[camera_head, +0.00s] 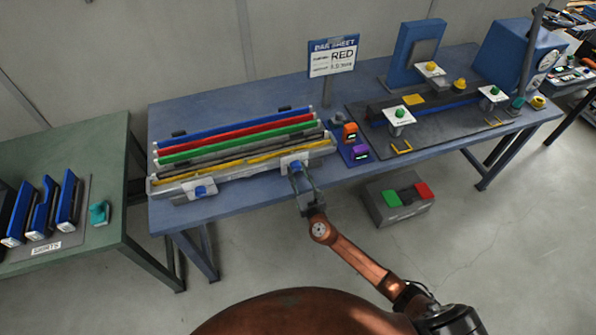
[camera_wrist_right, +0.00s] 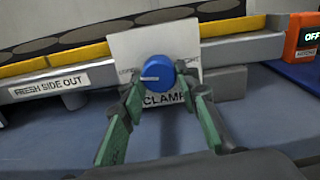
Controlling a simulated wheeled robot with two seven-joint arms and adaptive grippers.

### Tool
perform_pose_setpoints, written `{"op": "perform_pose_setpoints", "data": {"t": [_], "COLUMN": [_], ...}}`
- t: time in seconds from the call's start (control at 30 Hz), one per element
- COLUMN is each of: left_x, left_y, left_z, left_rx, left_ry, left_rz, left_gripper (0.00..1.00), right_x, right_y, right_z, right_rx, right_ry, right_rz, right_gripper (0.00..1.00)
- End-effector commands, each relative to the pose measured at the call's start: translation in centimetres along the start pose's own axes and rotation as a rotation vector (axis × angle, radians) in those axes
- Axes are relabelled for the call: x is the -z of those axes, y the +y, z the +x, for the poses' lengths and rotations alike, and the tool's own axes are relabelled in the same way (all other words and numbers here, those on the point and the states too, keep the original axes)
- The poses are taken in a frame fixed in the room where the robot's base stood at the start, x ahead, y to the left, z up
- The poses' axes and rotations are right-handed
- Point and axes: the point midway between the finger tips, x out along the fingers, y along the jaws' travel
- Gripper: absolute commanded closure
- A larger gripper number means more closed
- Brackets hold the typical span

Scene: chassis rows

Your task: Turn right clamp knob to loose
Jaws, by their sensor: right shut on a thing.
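The right clamp knob (camera_wrist_right: 158,76) is a round blue knob on a white plate marked CLAMP (camera_wrist_right: 210,55). Its pale pointer line points left in the wrist view, toward small lettering that is partly hidden. In the head view, the knob (camera_head: 297,167) sits at the front right end of the fixture with the coloured strips. My right gripper (camera_wrist_right: 160,96) has its green-padded fingers on either side of the knob and is shut on it. The right gripper (camera_head: 304,184) reaches over the table's front edge in the head view. My left gripper is not in view.
A left clamp knob (camera_head: 201,190) sits on the same fixture (camera_head: 240,174). Orange (camera_head: 350,132) and purple (camera_head: 360,153) devices stand close to the right. A grey box with green and red pads (camera_head: 402,205) is on the floor below. A sign (camera_head: 333,57) stands behind.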

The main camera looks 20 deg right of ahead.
Motion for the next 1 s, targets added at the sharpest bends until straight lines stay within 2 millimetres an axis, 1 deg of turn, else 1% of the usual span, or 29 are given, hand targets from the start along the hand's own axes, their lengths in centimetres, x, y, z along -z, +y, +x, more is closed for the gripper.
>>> {"op": "perform_pose_setpoints", "data": {"t": [0.3,0.77,0.8,1.0], "left_x": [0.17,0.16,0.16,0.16], "left_y": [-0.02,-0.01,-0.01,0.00], "left_z": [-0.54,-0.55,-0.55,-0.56], "left_rx": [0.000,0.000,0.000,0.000], "left_ry": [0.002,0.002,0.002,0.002], "left_rz": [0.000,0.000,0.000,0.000], "left_gripper": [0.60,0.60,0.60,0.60], "right_x": [0.26,0.33,0.33,0.18], "right_y": [0.19,0.18,0.17,0.09], "right_z": [-0.12,-0.13,-0.13,-0.07], "right_rx": [-0.005,-0.005,-0.005,-0.003], "right_ry": [0.005,0.005,0.005,0.003], "right_rz": [-0.087,-0.095,-0.095,-0.094], "right_gripper": [0.95,0.95,0.68,0.54]}}
